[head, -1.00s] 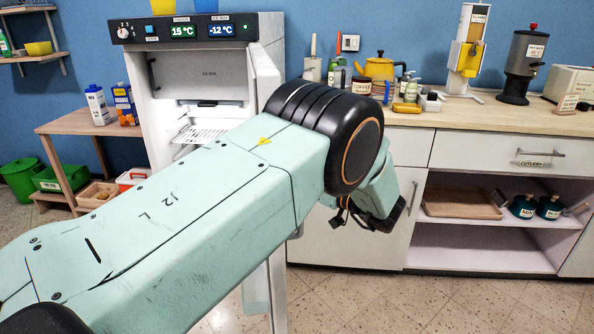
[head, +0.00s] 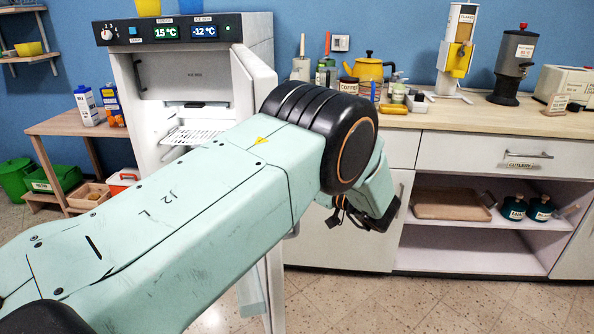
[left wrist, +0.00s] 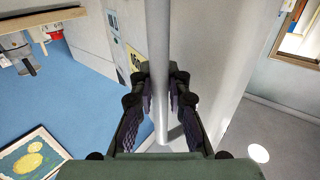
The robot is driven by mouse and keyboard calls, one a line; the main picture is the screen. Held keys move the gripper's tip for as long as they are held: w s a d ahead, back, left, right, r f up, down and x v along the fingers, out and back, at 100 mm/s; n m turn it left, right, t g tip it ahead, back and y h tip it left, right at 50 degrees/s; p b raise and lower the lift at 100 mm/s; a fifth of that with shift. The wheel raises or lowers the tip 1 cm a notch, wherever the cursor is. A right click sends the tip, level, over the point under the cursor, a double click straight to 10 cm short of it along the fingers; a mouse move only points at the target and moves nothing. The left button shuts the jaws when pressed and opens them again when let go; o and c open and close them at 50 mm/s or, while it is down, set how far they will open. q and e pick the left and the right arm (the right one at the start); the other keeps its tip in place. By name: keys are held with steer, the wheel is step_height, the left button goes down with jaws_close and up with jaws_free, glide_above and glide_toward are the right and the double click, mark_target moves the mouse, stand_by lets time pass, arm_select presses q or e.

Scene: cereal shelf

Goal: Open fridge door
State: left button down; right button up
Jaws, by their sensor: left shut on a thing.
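The white fridge (head: 142,72) stands at the left in the head view, with its inside showing. Its door (head: 256,75) is swung out on the right side, partly behind my left arm. In the left wrist view a grey bar handle (left wrist: 157,35) runs along the pale door (left wrist: 222,60). My left gripper (left wrist: 160,92) has a finger on each side of the bar and is shut on it. In the head view the left fingers are hidden; only dark parts at the wrist show. My right gripper is not in view.
A counter (head: 470,115) with a yellow kettle (head: 369,69), jars and dispensers lies to the right. A low wooden table (head: 70,125) with cartons stands left of the fridge. Bare tiled floor (head: 400,300) lies in front of the counter.

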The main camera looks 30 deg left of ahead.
arm_select(q)
steer(key=shift+s+f, duration=0.15)
steer(key=shift+f, duration=0.05)
steer(key=c, duration=1.7)
jaws_free()
steer(key=shift+c, duration=0.2)
steer(key=o, duration=0.4)
steer(key=shift+d+r, duration=0.2)
steer(key=shift+r, duration=0.05)
steer(key=shift+a, duration=0.15)
steer(key=v, duration=0.7)
steer(key=shift+d, duration=0.2)
